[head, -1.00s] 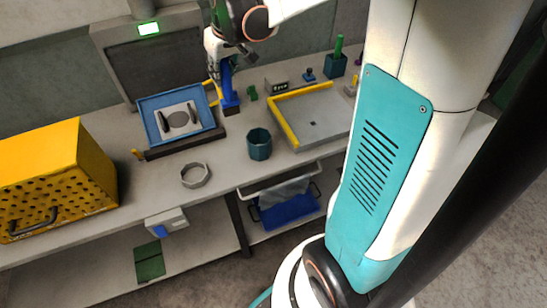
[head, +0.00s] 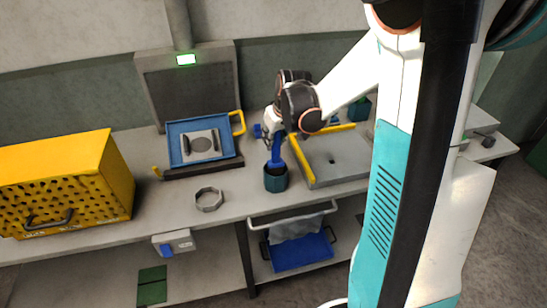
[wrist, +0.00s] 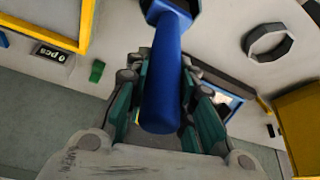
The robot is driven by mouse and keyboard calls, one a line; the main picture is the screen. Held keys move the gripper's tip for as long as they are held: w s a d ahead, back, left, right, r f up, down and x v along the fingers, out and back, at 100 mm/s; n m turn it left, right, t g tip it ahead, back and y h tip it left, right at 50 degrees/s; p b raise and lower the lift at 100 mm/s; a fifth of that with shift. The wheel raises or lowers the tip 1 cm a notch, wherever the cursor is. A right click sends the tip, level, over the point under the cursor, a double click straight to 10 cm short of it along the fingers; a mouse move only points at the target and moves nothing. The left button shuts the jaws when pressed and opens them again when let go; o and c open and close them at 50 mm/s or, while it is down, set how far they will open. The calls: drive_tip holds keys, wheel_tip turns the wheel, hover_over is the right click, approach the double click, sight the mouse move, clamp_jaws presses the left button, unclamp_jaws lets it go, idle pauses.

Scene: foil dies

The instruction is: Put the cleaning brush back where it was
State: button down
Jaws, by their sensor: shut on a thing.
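The cleaning brush is blue, with a thick handle (wrist: 163,85) that fills the middle of the wrist view. My gripper (wrist: 163,100) is shut on this handle, one teal-padded finger on each side. In the head view the brush (head: 277,150) hangs roughly upright below my gripper (head: 274,134). A dark teal cup (head: 276,182) stands on the bench directly beneath it. The brush's lower end overlaps the cup's mouth; I cannot tell how deep inside it is. The cup's dark rim also shows at the top of the wrist view.
A grey tray with yellow edges (head: 338,160) lies right of the cup. A blue framed plate (head: 202,140), a grey ring (head: 209,199) and a yellow perforated box (head: 65,185) are to the left. A small counter display (wrist: 54,54) and a green object (wrist: 97,71) are nearby.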

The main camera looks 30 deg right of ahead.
sight(273, 153)
drive_tip(key=shift+f+b, duration=0.7)
drive_tip(key=shift+f, duration=2.35)
drive_tip(key=shift+f, duration=0.15)
drive_tip(key=c, duration=1.4)
unclamp_jaws()
drive_tip(key=shift+o, duration=0.2)
drive_tip(key=p+v, duration=0.3)
drive_tip(key=v, duration=0.9)
